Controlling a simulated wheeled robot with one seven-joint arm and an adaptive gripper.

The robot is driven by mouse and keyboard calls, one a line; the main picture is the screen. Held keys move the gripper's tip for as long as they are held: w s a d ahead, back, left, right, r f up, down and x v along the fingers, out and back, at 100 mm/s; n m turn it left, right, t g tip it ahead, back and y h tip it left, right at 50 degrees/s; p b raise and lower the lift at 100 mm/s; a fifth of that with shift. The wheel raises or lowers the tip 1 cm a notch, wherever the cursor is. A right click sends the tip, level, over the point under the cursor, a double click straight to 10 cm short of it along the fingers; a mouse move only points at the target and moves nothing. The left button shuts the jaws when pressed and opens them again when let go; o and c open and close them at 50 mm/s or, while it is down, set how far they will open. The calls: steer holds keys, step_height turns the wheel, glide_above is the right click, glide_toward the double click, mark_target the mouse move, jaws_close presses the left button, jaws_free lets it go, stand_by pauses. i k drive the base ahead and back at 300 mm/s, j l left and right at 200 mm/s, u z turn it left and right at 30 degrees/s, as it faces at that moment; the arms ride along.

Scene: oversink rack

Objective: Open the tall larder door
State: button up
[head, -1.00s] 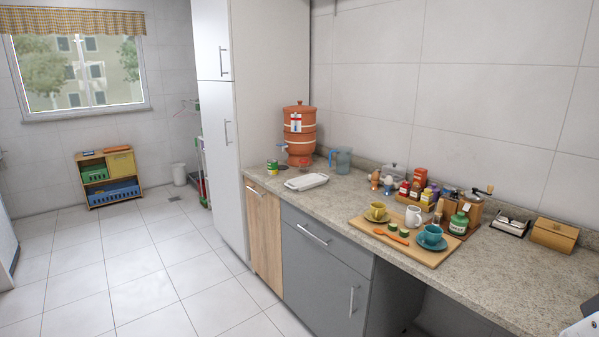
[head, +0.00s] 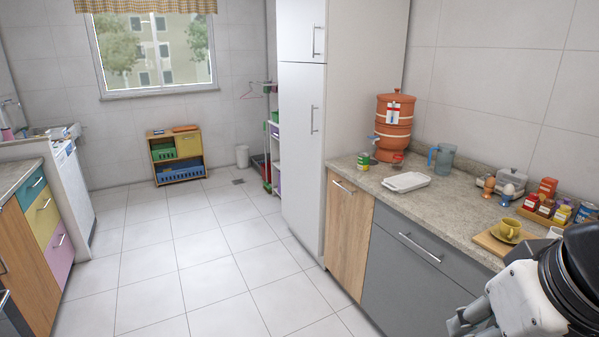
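The tall larder is a white cabinet with two stacked doors at the far end of the right-hand counter. Its long lower door (head: 302,160) is closed and has a vertical bar handle (head: 313,119) near its right edge. The short upper door (head: 302,32) is also closed, with its own vertical handle (head: 317,41). My gripper (head: 456,326) shows at the bottom right, in front of the grey drawer unit and well apart from the larder. Only part of it shows, and whether its fingers are open is unclear.
The tiled floor (head: 205,255) is clear up to the larder. The right counter (head: 440,200) bears a clay water filter (head: 390,127), a white tray (head: 406,182) and a blue jug (head: 441,158). Coloured drawers (head: 42,212) line the left.

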mark_target(302, 86)
steer(key=i+j+u, duration=0.3)
steer(key=i, duration=0.25)
steer(key=i+j+u, duration=0.3)
steer(key=i, duration=0.3)
steer(key=i+u, duration=0.3)
steer(key=i, duration=0.25)
steer(key=i+j+z, duration=0.15)
steer(key=i+z, duration=0.25)
steer(key=i, duration=0.25)
steer(key=i+j+z, duration=0.4)
steer(key=i, duration=0.25)
steer(key=i+j+z, duration=0.4)
steer(key=i+j, duration=0.1)
steer(key=i, duration=0.05)
